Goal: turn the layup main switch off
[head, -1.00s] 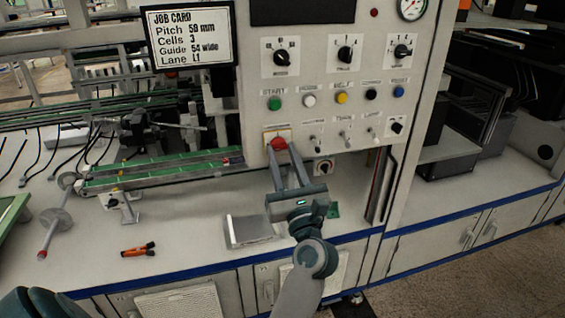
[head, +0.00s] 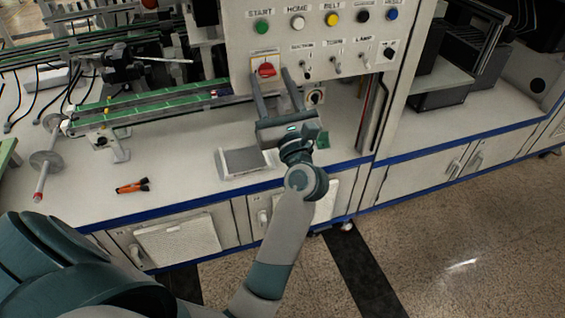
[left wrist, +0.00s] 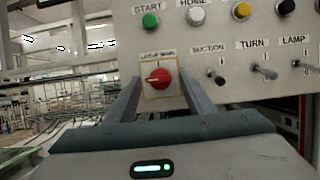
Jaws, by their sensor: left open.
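The layup main switch is a red rotary knob (head: 266,70) on a yellow-edged plate, low on the left of the panel. In the left wrist view the knob (left wrist: 159,77) sits under a "LAYUP MAIN" label, its bar roughly level with a pale mark at the left end. My left gripper (head: 272,77) is open, its two fingers pointing at the panel on either side of the knob. In the left wrist view the gripper (left wrist: 158,85) shows a gap between each finger and the knob. My right gripper is not in view.
The control panel (head: 345,85) has coloured buttons above and small toggles right of the switch. Green rails (head: 150,108) run left.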

